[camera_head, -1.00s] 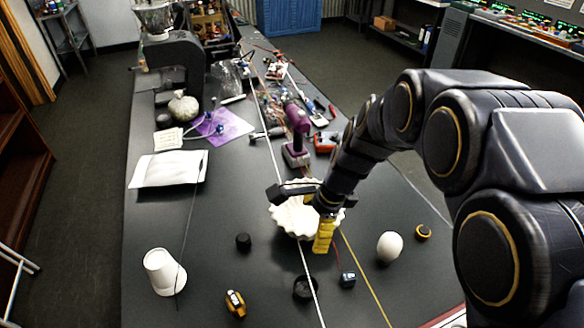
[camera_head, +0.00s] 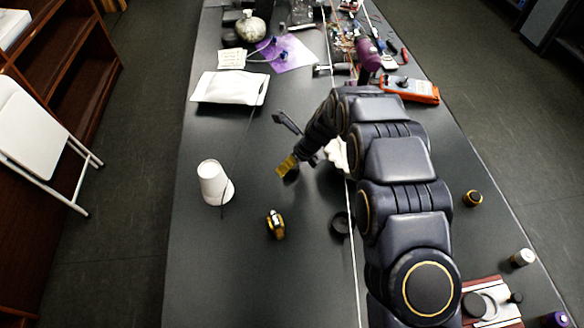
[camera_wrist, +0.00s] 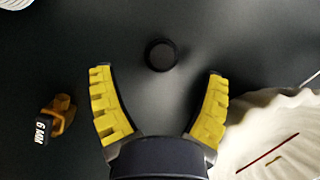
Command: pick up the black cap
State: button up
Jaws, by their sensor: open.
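The black cap (camera_wrist: 161,54) is a small round dark piece on the dark table. In the wrist view it lies just beyond the fingertips, roughly centred between them and not touched. My gripper (camera_wrist: 158,75) is open and empty, with its yellow ridged finger pads spread wide. In the head view my gripper (camera_head: 284,144) is above the table, right of the white cup. One yellow finger there covers most of the black cap (camera_head: 292,176), of which only a dark edge shows.
The white cup (camera_head: 212,181) stands left of the gripper. A yellow-and-black tool (camera_wrist: 55,118) lies left of the fingers. A white fluted bowl (camera_wrist: 275,135) is close on the right. A dark round part (camera_head: 340,223) lies beside my arm. The table left of the tool is bare.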

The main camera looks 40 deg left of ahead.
aim_at(292, 169)
jog(key=shift+x, duration=2.35)
jog(key=shift+w+d, duration=0.1)
jog(key=shift+w, duration=0.05)
jog(key=c, duration=1.2)
